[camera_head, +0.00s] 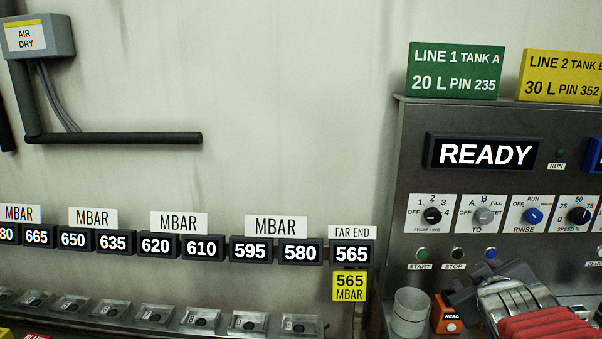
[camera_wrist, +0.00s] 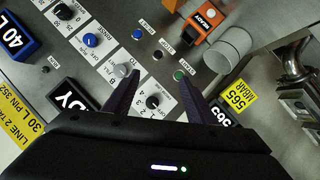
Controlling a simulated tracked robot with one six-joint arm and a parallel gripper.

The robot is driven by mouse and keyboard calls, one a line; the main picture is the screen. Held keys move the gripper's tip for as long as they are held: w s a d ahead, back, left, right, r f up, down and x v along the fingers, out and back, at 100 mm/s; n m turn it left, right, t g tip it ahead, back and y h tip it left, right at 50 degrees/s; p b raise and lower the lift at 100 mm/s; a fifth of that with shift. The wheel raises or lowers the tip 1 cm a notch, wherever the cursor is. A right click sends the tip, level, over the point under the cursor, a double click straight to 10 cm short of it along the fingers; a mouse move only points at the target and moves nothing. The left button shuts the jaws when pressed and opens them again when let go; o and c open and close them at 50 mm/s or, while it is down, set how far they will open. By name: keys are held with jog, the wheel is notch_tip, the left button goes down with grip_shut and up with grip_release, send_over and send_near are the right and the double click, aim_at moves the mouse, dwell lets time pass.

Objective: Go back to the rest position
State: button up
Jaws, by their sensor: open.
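My gripper (camera_wrist: 158,80) is open, with its two dark fingers apart and nothing seen between them. The wrist view looks at the control panel (camera_wrist: 65,42), with the FROM LINE knob (camera_wrist: 153,102) and the green START button (camera_wrist: 179,75) near the fingers. Whether a finger touches the panel cannot be told. In the head view my arm's metallic end and red sleeve show at the lower right, in front of the panel (camera_head: 408,170); the fingertips are not clear there. The panel's screen (camera_head: 485,153) reads READY.
Green (camera_head: 456,72) and yellow (camera_head: 560,77) signs stand on top. Pressure displays (camera_head: 250,251) and metal blocks (camera_head: 200,319) line the wall at left.

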jog(key=s+a+f+m+g+y, duration=0.2)
jog(key=s+a+f+g, duration=0.1)
jog(key=s+a, duration=0.5)
jog(key=s+a+f+m+g+y, duration=0.2)
jog(key=s+a+f+g+y, duration=0.1)
jog(key=s+a, duration=0.6)
jog(key=shift+s+a+f, duration=0.15)
jog(key=shift+a+f, duration=0.75)
jog(key=shift+a, duration=0.05)
jog(key=shift+c, duration=0.4)
